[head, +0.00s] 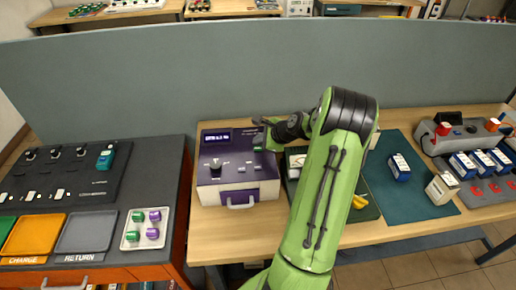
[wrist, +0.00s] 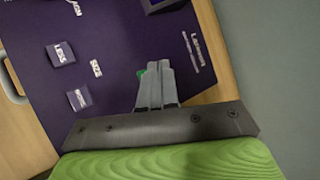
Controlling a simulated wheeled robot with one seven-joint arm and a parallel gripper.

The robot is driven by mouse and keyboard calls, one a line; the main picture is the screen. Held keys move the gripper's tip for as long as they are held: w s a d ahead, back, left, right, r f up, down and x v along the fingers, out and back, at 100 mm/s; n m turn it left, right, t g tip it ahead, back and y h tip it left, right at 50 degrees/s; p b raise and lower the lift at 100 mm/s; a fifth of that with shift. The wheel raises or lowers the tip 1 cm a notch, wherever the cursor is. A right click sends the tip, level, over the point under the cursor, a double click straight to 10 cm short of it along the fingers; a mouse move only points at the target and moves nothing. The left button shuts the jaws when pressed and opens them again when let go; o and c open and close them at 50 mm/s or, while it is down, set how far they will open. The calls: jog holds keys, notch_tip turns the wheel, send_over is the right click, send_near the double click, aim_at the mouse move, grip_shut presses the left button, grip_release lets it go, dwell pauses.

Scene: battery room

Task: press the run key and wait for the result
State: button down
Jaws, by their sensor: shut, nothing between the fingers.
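The purple-topped machine (head: 210,170) stands on the wooden bench, with a lit display (head: 216,137), a knob and a drawer handle in front. The display text is too small to read. My gripper (head: 262,145) is over the right part of its top panel. In the wrist view my gripper's fingers (wrist: 156,72) are shut and empty, pointing at the panel. A small green key (wrist: 141,73) shows just beside the fingertips, mostly hidden by them; I cannot tell whether they touch it. Pale keys, one marked LESS (wrist: 60,54), lie to the left.
A grey partition (head: 200,80) stands behind the bench. To the right are a green mat (head: 425,205) with small battery blocks and a grey charger rack (head: 480,140). To the left, a dark desk holds orange and grey trays and a white tray (head: 130,238) of small cylinders.

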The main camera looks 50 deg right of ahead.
aim_at(260, 150)
dwell(0.7)
jog(key=shift+f, duration=0.4)
jog(key=shift+f+b, duration=0.3)
jog(key=shift+f, duration=0.1)
dwell(0.3)
jog(key=shift+r+p, duration=0.8)
jog(key=shift+r, duration=0.05)
notch_tip(260, 150, up, 5)
jog(key=p, duration=0.4)
jog(key=shift+r+p, duration=0.1)
jog(key=shift+p, duration=0.25)
